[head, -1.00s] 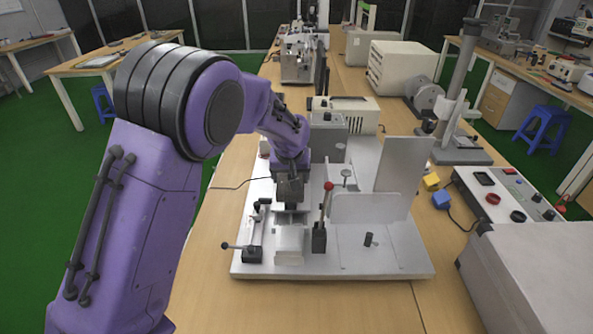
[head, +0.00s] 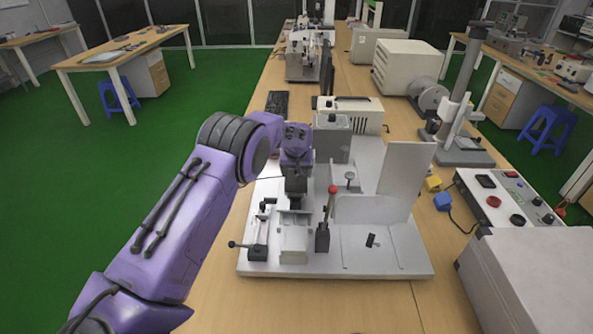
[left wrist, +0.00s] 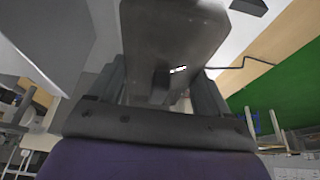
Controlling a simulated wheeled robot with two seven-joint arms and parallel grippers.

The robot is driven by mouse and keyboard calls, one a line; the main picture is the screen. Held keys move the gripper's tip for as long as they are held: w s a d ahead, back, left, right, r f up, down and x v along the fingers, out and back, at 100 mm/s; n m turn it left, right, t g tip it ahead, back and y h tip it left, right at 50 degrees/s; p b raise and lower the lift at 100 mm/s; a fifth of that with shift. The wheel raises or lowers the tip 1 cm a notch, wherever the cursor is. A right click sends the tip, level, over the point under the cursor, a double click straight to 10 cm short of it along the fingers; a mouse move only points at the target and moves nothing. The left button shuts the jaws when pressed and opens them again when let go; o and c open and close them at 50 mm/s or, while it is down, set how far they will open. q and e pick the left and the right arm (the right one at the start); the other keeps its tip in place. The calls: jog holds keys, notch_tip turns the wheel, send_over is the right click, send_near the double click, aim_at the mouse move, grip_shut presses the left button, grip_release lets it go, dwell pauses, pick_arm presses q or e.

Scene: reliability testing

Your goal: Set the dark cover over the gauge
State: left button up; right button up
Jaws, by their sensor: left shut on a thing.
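My left gripper (head: 296,198) points down over the left part of a white test fixture (head: 385,262). In the left wrist view a dark grey, glossy piece (left wrist: 175,45) sits between the fingers; it looks like the dark cover, and the gripper is shut on it. In the head view the gripper hides most of this piece. It is above a pale block (head: 294,240) on the fixture, and I cannot tell whether it touches anything. I cannot pick out the gauge clearly; it may be hidden by the gripper. My right gripper is not in view.
A red-knobbed lever (head: 331,192) stands just right of the gripper. A black-handled clamp (head: 255,245) is at front left. An upright pale plate (head: 402,182) and a grey box (head: 332,140) stand behind. A control panel (head: 505,200) is at right.

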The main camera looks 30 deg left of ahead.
pick_arm(q)
jog(key=shift+f, duration=0.15)
jog(key=shift+f, duration=0.3)
jog(key=o, duration=1)
jog(key=shift+r, duration=0.4)
jog(key=b+v, duration=0.2)
jog(key=v, duration=1)
jog(key=shift+r, duration=0.15)
jog(key=shift+r, duration=0.1)
